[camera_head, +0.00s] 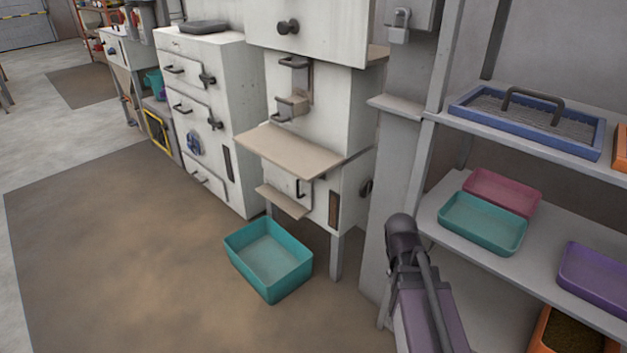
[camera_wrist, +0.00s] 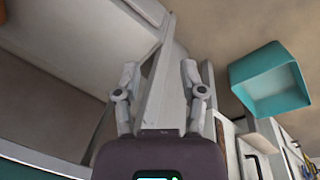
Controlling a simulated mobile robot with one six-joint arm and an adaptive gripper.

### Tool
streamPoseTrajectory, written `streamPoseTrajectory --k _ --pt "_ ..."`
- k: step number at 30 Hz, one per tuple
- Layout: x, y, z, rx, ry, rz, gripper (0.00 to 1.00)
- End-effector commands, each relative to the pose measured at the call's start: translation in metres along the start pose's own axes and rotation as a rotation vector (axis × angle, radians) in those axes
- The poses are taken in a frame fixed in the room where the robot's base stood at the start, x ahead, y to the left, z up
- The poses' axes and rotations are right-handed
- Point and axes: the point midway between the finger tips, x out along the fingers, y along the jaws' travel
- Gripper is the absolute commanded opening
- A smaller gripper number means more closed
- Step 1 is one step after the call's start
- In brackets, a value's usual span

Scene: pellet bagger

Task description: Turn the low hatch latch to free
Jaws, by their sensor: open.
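The white pellet bagger (camera_head: 355,120) stands in the middle of the head view. Low on its front is a small hatch with a dark upright handle (camera_head: 301,188), above a small beige ledge (camera_head: 282,201). A dark knob-like fitting (camera_head: 366,188) sits on its lower right side. I cannot tell for sure which of these is the low hatch latch, or how it is turned. In the wrist view my gripper (camera_wrist: 160,75) is open, with a grey post (camera_wrist: 158,100) showing beyond and between the fingers. No latch shows clearly there.
A teal bin (camera_head: 268,262) stands on the floor before the bagger; it also shows in the wrist view (camera_wrist: 270,78). A beige shelf (camera_head: 290,150) juts out above the hatch. A grey rack (camera_head: 455,190) with trays stands at right, close to my arm. Floor at left is clear.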

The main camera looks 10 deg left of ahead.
Motion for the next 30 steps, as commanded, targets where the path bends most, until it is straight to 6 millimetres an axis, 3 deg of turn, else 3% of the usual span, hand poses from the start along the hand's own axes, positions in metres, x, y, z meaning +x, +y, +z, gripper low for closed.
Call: streamPoseTrajectory --k 1,6,14,20,24,30 --pt "0.009 -0.006 -0.018 -0.024 0.013 0.046 0.53" --pt "0.017 -0.022 -0.072 -0.115 0.075 0.245 0.53" --pt "0.008 -0.074 -0.159 -0.272 0.213 0.575 0.53" --pt "-0.015 -0.138 -0.22 -0.391 0.346 0.823 0.53" --pt "-0.037 -0.196 -0.254 -0.47 0.45 0.99 0.53" --pt "-0.07 -0.275 -0.283 -0.556 0.583 1.185 0.53"
